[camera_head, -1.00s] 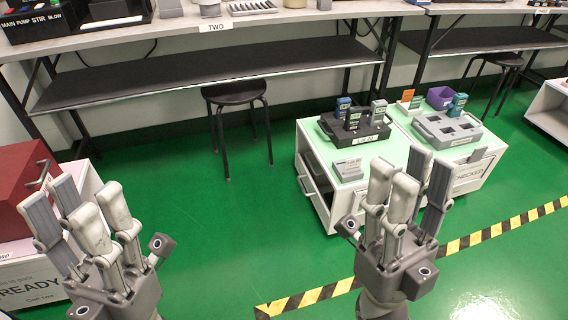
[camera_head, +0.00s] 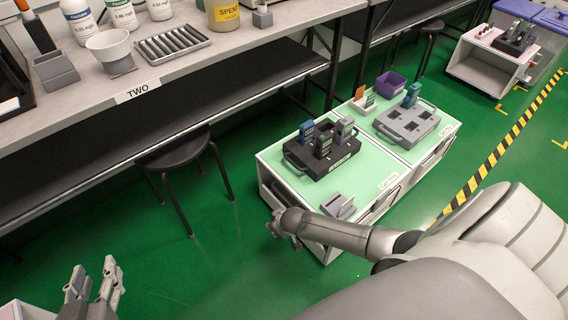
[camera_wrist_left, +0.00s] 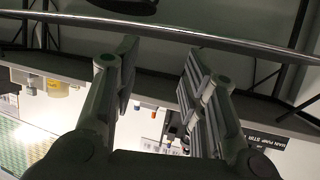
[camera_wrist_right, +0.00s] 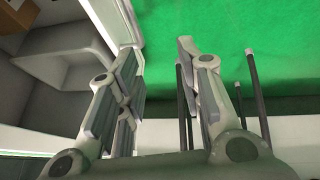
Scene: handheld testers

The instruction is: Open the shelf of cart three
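A low white cart with a pale green top (camera_head: 283,159) stands on the floor right of centre in the head view. Its label is too small to read, so I cannot tell its number. My right arm reaches across to its near left corner. My right gripper (camera_head: 283,228) is at the cart's left end; the right wrist view shows its fingers (camera_wrist_right: 162,95) open. There, a white panel edge (camera_wrist_right: 131,25) passes behind the left finger, with a grey hollow interior (camera_wrist_right: 65,70) beyond. My left gripper (camera_head: 92,285) is at the bottom left, open and empty (camera_wrist_left: 158,85).
A dark multi-slot holder (camera_head: 325,161) and a small grey block (camera_head: 338,206) stand on the cart. A grey tray (camera_head: 408,127) sits on the adjoining cart section. A black stool (camera_head: 175,152) and the bench labelled TWO (camera_head: 100,120) are to the left. Green floor is clear in front.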

